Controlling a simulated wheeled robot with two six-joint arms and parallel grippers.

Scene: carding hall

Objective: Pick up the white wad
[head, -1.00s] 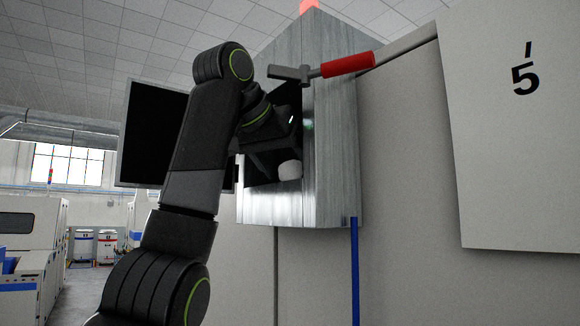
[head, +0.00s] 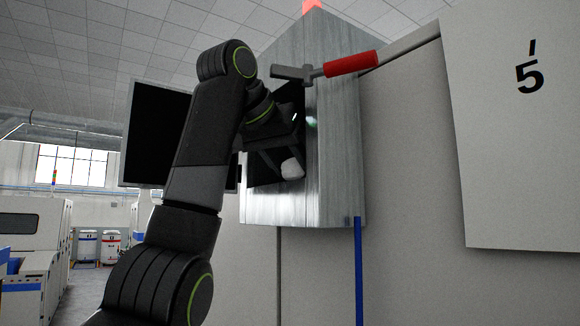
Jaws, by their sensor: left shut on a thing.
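The white wad (head: 292,169) shows as a small pale lump at the opening of a grey metal box (head: 333,165). My left gripper (head: 283,160) is at the opening, its dark fingers shut on the wad. Part of the wad is hidden by the fingers, and the dark opening behind makes the contact hard to see. My right gripper is out of view.
A red-handled lever (head: 349,64) sticks out across the box above my gripper. A black panel (head: 153,135) stands open left of the box. A wall panel marked 5 (head: 520,150) is at the right.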

